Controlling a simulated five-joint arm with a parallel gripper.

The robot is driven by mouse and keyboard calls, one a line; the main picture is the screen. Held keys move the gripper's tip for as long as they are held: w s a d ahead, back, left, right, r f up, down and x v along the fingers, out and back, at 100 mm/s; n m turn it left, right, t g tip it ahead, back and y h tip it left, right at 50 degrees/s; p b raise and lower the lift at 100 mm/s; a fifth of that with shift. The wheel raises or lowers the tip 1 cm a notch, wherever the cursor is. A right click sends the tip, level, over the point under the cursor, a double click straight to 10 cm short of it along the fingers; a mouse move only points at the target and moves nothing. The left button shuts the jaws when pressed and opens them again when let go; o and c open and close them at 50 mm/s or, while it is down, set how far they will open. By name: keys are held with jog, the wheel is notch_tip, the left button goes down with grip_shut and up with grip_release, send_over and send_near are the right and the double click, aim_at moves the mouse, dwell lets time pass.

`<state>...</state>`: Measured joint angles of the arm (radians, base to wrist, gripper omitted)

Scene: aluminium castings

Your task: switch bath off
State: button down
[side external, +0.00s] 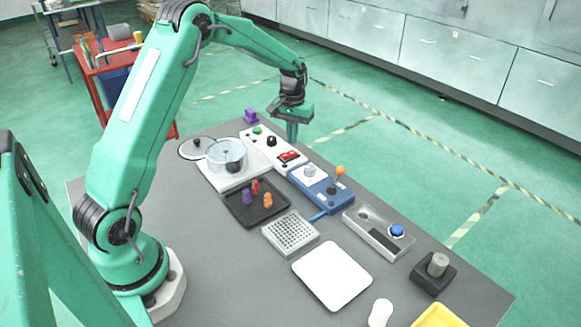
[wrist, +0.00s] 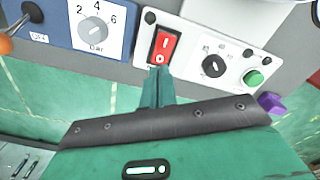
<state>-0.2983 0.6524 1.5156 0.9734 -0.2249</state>
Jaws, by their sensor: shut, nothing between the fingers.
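The bath (side external: 228,158) is a clear round basin on a white base, with a white control panel (side external: 262,146) beside it. The panel carries a red rocker switch (side external: 288,156), marked I and O. The switch also shows in the wrist view (wrist: 165,48), with the O end nearest my fingers. My gripper (side external: 292,138) points down at the panel's far edge. In the wrist view my gripper (wrist: 157,76) is shut, with its tips just below the O end. I cannot tell whether they touch the switch.
A black knob (wrist: 214,66) and a green button (wrist: 253,78) share the panel. A blue box with a dial (side external: 310,172) and an orange-tipped lever (side external: 340,171) stands close beside it. A purple block (side external: 251,116) is at the far end. A black tray (side external: 237,211) holds small coloured pieces.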

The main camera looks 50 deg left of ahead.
aim_at(292, 153)
jog(key=shift+r, duration=1.8)
jog(key=shift+r, duration=0.1)
jog(key=s+d+r+m+t, duration=0.3)
jog(key=s+d+r, duration=0.6)
jog(key=s+r, duration=0.35)
jog(key=s+d+m+t, duration=0.1)
jog(key=s+d, duration=0.1)
jog(key=s, duration=0.3)
jog(key=s+d+m, duration=0.1)
jog(key=s+d, duration=0.1)
jog(key=s, duration=0.3)
jog(key=s+d+r+m+t, duration=0.1)
jog(key=s+d, duration=0.1)
jog(key=s, duration=0.3)
jog(key=shift+s+d+t, duration=0.25)
jog(key=shift+t, duration=0.05)
